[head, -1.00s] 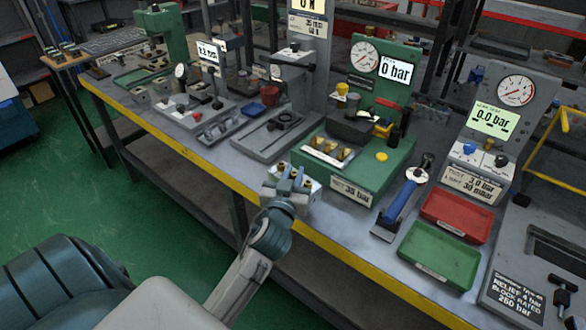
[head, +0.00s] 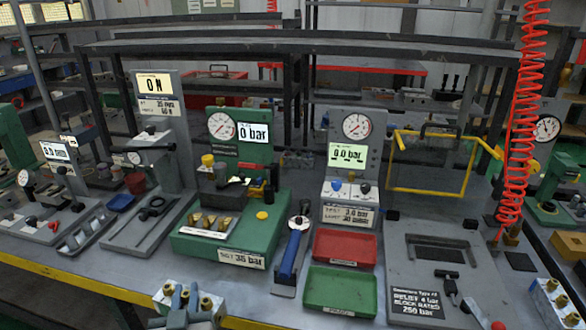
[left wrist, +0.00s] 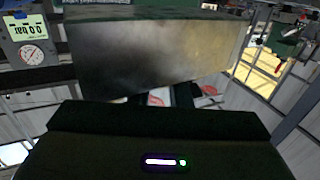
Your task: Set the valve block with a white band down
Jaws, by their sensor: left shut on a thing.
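My left gripper (head: 183,298) is at the bottom of the head view, shut on a pale grey valve block (head: 207,306) with brass fittings on top. The block is at the bench's yellow front edge, in front of the green test rig; I cannot tell whether it touches anything below. In the left wrist view the block's grey face (left wrist: 150,58) fills the upper middle. I cannot make out a white band on it. A second similar block (head: 553,302) with brass fittings is at the lower right of the head view. My right gripper is not in view.
The green rig (head: 197,246) reads 0 bar. A red tray (head: 345,248) and a green tray (head: 341,291) look empty. A blue-handled tool (head: 291,255) lies left of them. A grey plate station (head: 400,270) is to their right. A red coiled hose (head: 520,120) hangs at right.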

